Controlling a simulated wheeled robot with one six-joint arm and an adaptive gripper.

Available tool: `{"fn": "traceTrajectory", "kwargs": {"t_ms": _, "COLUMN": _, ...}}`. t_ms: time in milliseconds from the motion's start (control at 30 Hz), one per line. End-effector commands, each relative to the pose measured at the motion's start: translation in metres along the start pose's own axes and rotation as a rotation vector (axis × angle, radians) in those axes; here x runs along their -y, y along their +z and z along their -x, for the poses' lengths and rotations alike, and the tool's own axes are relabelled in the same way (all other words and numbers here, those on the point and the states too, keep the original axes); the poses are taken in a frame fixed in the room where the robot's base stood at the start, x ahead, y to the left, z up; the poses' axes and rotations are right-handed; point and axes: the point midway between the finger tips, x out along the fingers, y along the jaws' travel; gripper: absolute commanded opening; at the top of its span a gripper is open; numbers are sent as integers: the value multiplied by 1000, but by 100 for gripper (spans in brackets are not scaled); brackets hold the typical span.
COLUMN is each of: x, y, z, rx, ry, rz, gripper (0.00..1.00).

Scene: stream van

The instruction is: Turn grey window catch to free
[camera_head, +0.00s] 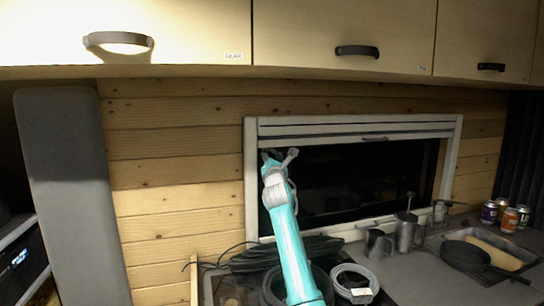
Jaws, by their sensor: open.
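The window (335,185) is a dark pane in a pale frame (251,190) on the wooden wall. No grey catch can be made out for certain. A small dark grip (375,139) shows on the pale bar across the top of the window, and I cannot tell whether it is the catch. My gripper (279,156) is at the upper left corner of the window, with its two fingers spread apart and nothing seen between them. My arm and gripper cover part of the left side of the frame and pane. I cannot tell whether the gripper touches anything.
Overhead cupboards with a dark handle (357,51) hang above the window. Below it, the counter holds metal jugs (378,245), a black pan (466,256), several cans (509,220), a coiled grey hose (355,283) and dark cables (285,250). A grey padded panel (70,190) stands at left.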

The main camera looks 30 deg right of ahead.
Motion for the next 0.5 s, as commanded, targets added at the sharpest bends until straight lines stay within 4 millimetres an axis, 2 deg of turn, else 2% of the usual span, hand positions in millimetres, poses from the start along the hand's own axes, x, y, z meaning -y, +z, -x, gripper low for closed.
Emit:
{"fn": "traceTrajectory", "kwargs": {"t_ms": 133, "x": 0, "y": 0, "z": 0, "rx": 0, "ry": 0, "rz": 0, "gripper": 45}}
{"fn": "traceTrajectory", "kwargs": {"t_ms": 300, "x": 0, "y": 0, "z": 0, "rx": 0, "ry": 0, "rz": 0, "gripper": 3}}
{"fn": "traceTrajectory", "kwargs": {"t_ms": 500, "x": -1, "y": 0, "z": 0, "rx": -1, "ry": -6, "rz": -14, "gripper": 2}}
